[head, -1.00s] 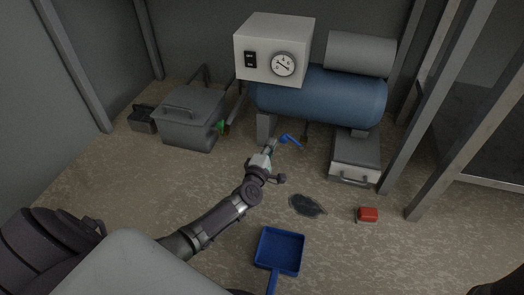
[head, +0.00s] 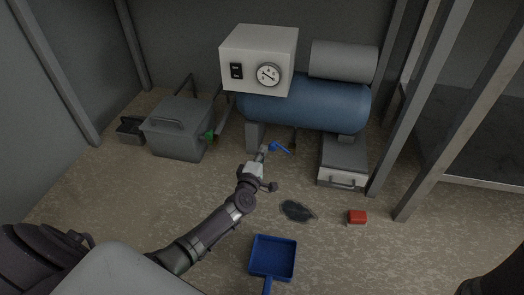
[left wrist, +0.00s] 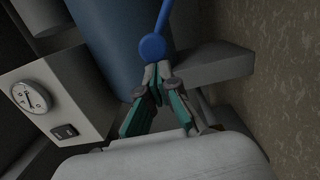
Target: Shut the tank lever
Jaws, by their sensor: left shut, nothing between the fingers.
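The blue tank (head: 310,105) lies on its side on grey legs, and it also shows in the left wrist view (left wrist: 105,35). The blue lever (head: 280,148) sits low under the tank, its handle pointing right and slightly down in the head view. In the left wrist view the round hub of the lever (left wrist: 152,47) is right at my fingertips, with the handle running upward. My left gripper (head: 262,153) is shut and empty beside the lever's left end. Whether it touches the lever I cannot tell. My right gripper is not in view.
A white control box with a gauge (head: 258,58) stands above the tank. A grey lidded box (head: 180,130) is at left, a drawer unit (head: 343,160) at right.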

